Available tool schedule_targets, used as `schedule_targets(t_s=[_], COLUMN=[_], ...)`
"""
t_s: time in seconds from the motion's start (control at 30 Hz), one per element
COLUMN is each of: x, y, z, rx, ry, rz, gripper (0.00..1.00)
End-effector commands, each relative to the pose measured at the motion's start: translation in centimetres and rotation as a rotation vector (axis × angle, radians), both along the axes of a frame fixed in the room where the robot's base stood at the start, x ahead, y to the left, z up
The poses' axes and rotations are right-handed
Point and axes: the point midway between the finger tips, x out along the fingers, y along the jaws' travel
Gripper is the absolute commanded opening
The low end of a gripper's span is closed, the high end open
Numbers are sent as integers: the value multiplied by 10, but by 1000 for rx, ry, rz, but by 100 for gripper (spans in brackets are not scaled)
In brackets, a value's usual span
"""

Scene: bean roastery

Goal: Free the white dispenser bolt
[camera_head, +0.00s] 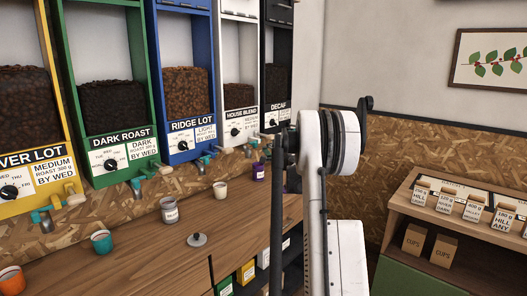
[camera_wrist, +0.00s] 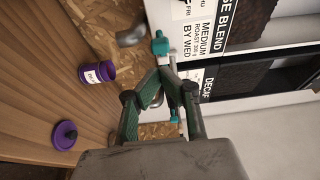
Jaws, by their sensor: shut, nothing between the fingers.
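The white dispenser (camera_head: 238,95), labelled House Blend, hangs on the wall between the blue and black dispensers. Its label panel (camera_wrist: 200,35) shows turned sideways in the wrist view. A teal bolt part (camera_wrist: 159,45) sits at its lower edge, beside a grey spout (camera_wrist: 131,37). I cannot tell whether the bolt is stuck or free. In the wrist view my gripper (camera_wrist: 166,72) is shut and empty, its dark green fingers meeting just below the teal part. I cannot tell whether they touch it. My arm hides the gripper in the head view.
The black Decaf dispenser (camera_head: 276,80) is close beside, its label (camera_wrist: 203,85) near my fingers. A purple jar (camera_wrist: 97,73) and purple lid (camera_wrist: 65,135) are on the wooden counter below.

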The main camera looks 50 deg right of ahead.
Motion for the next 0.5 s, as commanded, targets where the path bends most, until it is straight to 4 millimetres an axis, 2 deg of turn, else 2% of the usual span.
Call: schedule_targets(t_s=[0.03, 0.2, 0.5], x=[-9, -27, -36], y=[3, 12, 17], z=[-2, -1, 0], rx=[0, 0, 0], ry=[0, 0, 0], rz=[-1, 4, 6], gripper=[0, 0, 0])
